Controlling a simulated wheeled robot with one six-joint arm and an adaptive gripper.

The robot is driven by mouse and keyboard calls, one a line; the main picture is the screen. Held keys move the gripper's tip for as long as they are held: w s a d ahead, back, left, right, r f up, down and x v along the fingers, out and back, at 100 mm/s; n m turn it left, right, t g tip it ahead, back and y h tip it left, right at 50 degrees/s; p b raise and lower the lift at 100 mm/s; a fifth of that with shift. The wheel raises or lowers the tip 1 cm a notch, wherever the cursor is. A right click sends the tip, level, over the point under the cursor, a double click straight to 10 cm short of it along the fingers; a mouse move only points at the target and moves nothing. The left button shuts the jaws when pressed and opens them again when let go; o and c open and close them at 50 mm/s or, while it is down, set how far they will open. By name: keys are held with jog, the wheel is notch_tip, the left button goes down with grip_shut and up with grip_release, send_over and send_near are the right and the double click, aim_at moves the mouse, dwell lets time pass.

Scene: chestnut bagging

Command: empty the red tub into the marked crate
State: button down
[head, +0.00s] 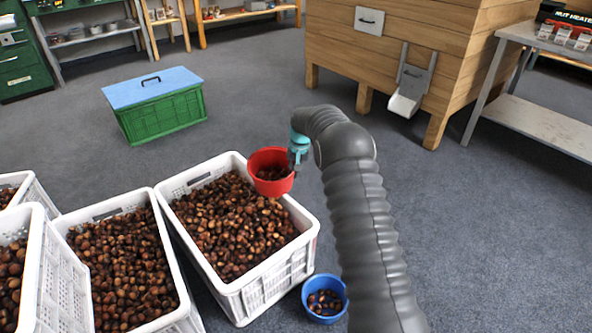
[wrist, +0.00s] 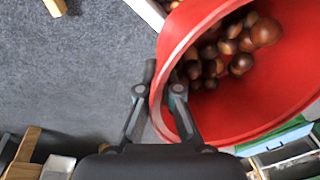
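My gripper (head: 297,156) is shut on the rim of the red tub (head: 258,160). In the wrist view the fingers (wrist: 160,92) stand on both sides of the wall of the tub (wrist: 200,22). The tub is held over the far right part of a white crate (head: 233,159) full of chestnuts. Chestnuts (wrist: 232,45) lie inside the tub, which looks only slightly tilted in the head view. No mark shows clearly on any crate, so I cannot tell which is the marked one.
More white crates of chestnuts (head: 145,194) stand to the left. A blue tub (head: 338,315) with some chestnuts sits on the floor near the crate's right corner. A green crate with a blue lid (head: 160,120) and a wooden bin (head: 420,40) stand behind. Open carpet lies right.

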aim_at(292, 180)
jog(key=shift+a+t, duration=0.25)
jog(key=shift+t, duration=0.35)
jog(key=t, duration=0.1)
jog(key=f+t, duration=0.1)
jog(key=t, duration=0.1)
jog(key=shift+w+d, duration=0.1)
jog(key=shift+w, duration=0.1)
jog(key=t, duration=0.2)
jog(key=s+t, duration=0.1)
jog(key=t, duration=0.2)
jog(key=shift+r+n, duration=0.15)
jog(key=shift+n, duration=0.25)
jog(key=shift+s+f+t+h+b, duration=0.3)
jog(key=shift+t+b, duration=0.4)
jog(key=shift+b, duration=0.45)
jog(key=t+b, duration=0.1)
jog(key=b, duration=0.1)
jog(key=s+t+b, duration=0.1)
jog(key=t+b, duration=0.1)
jog(key=b, duration=0.1)
jog(key=shift+s+f+b, duration=0.2)
jog(key=shift+f+b, duration=0.15)
jog(key=shift+f, duration=0.05)
jog(key=shift+s+f+n+t+b, duration=0.1)
jog(key=shift+n+t+b, duration=0.2)
jog(key=shift+b, duration=0.55)
jog(key=shift+s+b, duration=0.1)
jog(key=shift+b, duration=0.7)
